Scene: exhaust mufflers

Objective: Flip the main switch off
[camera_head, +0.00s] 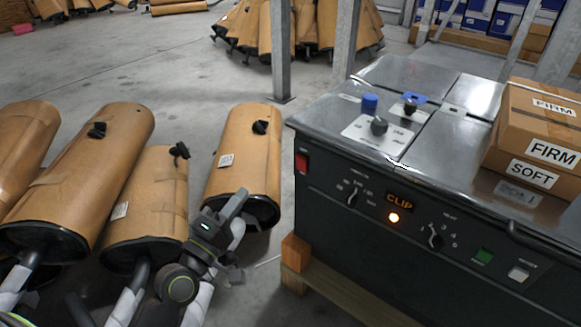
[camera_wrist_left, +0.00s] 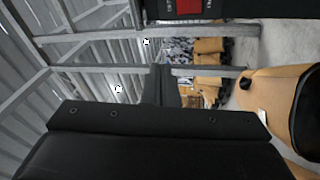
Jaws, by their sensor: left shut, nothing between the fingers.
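The machine (camera_head: 400,220) stands at the right with a dark front panel. A red switch (camera_head: 302,163), likely the main switch, sits at the panel's upper left corner; its red face also shows at the top of the left wrist view (camera_wrist_left: 188,7). Its rocker position is too small to tell. My left gripper (camera_head: 238,199) is left of and below the switch, apart from it, in front of a wrapped muffler. Its fingers are shut and empty, and show as a dark narrow shape in the left wrist view (camera_wrist_left: 161,84). My right gripper is not in view.
Cardboard boxes (camera_head: 535,130) sit on the machine. A steel post (camera_head: 281,50) rises behind.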

